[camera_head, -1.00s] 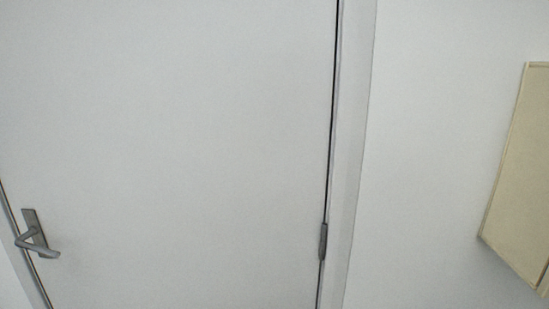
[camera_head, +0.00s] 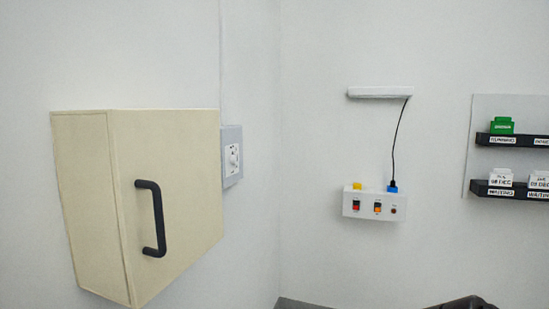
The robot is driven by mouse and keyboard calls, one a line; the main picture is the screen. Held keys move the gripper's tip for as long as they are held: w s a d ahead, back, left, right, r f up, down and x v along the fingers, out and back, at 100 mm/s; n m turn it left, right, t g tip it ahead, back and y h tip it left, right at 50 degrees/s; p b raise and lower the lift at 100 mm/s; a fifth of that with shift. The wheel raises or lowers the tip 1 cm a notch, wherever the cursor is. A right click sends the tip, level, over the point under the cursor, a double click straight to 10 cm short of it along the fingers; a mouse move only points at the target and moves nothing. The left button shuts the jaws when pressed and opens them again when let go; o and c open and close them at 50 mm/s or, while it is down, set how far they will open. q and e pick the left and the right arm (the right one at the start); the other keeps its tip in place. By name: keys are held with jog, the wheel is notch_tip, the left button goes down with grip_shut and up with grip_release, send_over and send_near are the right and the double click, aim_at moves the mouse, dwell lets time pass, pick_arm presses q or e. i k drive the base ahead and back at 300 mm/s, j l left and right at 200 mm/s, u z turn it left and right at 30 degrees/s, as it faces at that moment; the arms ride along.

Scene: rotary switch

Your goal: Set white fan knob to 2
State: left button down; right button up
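A white rotary knob (camera_head: 233,158) sits on a grey-framed wall plate (camera_head: 229,170), just right of the beige cabinet. I see the plate at a steep angle. The markings around the knob are too small to read, so its setting cannot be told. Neither of my grippers is in view.
The beige cabinet (camera_head: 170,200) with a black handle (camera_head: 149,218) juts from the left wall beside the plate. A white switch box (camera_head: 375,204) and a white lamp bar (camera_head: 380,92) are on the far wall. Black shelves (camera_head: 513,139) hold labelled blocks at right.

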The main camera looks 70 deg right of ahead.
aim_at(234, 158)
jog(key=z, duration=1.85)
